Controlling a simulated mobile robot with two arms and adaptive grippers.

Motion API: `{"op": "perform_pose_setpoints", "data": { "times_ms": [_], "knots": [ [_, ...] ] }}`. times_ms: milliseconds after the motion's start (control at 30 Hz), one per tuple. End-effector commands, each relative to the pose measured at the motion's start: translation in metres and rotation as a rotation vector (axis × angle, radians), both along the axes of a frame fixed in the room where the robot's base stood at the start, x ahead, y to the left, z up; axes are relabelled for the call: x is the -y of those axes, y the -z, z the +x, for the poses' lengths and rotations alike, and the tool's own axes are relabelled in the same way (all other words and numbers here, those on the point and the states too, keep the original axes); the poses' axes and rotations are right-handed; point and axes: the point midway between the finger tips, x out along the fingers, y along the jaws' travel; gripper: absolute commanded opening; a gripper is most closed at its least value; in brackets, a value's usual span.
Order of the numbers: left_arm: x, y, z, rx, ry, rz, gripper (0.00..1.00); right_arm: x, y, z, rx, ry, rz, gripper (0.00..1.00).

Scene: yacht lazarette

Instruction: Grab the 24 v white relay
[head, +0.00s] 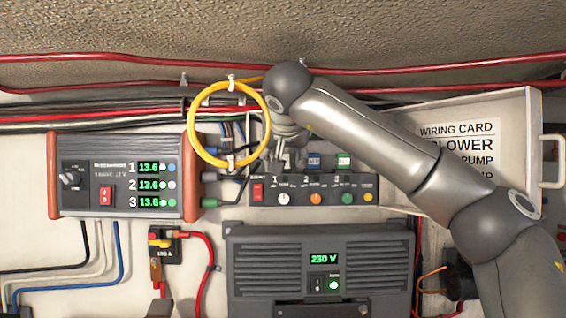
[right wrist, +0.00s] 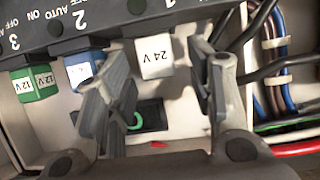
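The white relay (right wrist: 154,58) is marked 24 V and sits behind the switch panel, in the right wrist view. My right gripper (right wrist: 156,80) is open, with one finger on each side of the white relay in that view; I cannot tell whether either finger touches it. In the head view, my right gripper (head: 287,158) is at the left part of the switch panel's top edge and hides the white relay. My left gripper is not in view.
A blue relay (right wrist: 86,72) and a green 12 V relay (right wrist: 34,84) sit beside the white one. The switch panel (head: 314,190) has several knobs. A yellow cable loop (head: 192,140) hangs close to the gripper. Dark cables (right wrist: 262,38) run beside the right finger.

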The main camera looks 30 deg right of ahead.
Motion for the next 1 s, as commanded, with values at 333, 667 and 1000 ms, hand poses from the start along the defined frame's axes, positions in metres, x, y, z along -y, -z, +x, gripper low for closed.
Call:
{"op": "perform_pose_setpoints", "data": {
  "times_ms": [333, 667, 1000],
  "knots": [
    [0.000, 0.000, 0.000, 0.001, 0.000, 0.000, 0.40, 0.000, 0.000, 0.000, 0.000, 0.000, 0.000, 0.06],
    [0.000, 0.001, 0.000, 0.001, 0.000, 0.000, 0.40, 0.000, -0.001, 0.000, 0.000, 0.000, 0.001, 0.06],
    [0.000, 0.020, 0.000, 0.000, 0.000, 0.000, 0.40, -0.012, -0.009, -0.018, 0.003, -0.004, 0.000, 0.06]
  ]
}}
